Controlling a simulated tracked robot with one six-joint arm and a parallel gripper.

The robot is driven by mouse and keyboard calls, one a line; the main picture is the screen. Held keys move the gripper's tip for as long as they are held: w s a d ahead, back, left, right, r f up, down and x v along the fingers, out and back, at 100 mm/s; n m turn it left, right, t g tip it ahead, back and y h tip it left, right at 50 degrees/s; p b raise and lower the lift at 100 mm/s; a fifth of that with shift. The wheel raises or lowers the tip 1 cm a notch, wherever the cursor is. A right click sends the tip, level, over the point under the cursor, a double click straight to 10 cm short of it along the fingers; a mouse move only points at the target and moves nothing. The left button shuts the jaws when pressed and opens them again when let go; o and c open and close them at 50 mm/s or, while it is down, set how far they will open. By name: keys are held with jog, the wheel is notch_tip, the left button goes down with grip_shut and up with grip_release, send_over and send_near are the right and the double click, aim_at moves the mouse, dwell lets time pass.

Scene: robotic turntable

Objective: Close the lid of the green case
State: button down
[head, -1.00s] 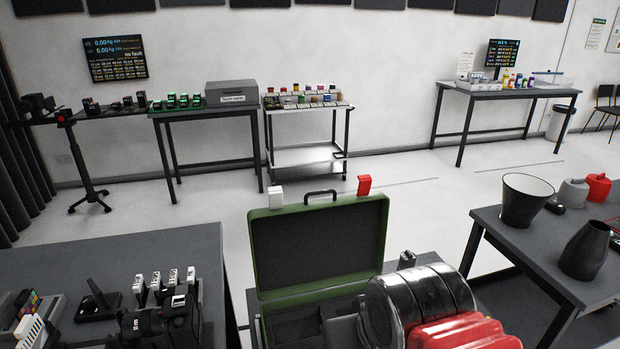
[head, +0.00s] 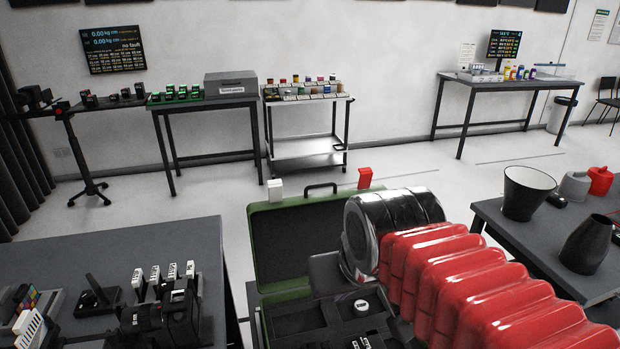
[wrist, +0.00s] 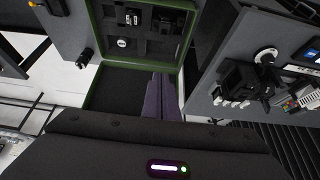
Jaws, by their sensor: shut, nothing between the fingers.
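The green case (head: 283,289) stands on a table in front of me in the head view. Its lid (head: 285,232) stands up open at the back, with a dark inner lining and a black handle on top. In the wrist view, the case tray (wrist: 148,60) shows at the top and the lid lining (wrist: 112,90) below it. My gripper (wrist: 162,80) is shut and empty, its fingers over the right part of the lid lining in that view. I cannot tell whether they touch it. In the head view my arm hides the lid's right part and some of the tray.
The tray holds dark foam with a white round piece (head: 361,305). A table with cameras (head: 180,305) stands at left. A right-hand table bears dark cones (head: 527,193) and a red canister (head: 600,180). White and red pieces (head: 275,190) show above the lid's edge.

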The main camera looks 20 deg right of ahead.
jog(key=w+d+r, duration=0.1)
jog(key=w+r, duration=0.4)
jog(key=w, duration=0.6)
jog(key=w+d+r, duration=0.1)
jog(key=w+r, duration=0.4)
jog(key=w, duration=0.6)
jog(key=w+d+f, duration=0.1)
jog(key=w+d, duration=0.1)
jog(key=w, duration=0.8)
jog(key=w+d+f, duration=0.1)
jog(key=w+f, duration=0.1)
jog(key=w, duration=0.8)
jog(key=shift+d, duration=0.35)
jog(key=shift+f, duration=0.15)
send_over(309, 195)
jog(key=shift+f, duration=4.7)
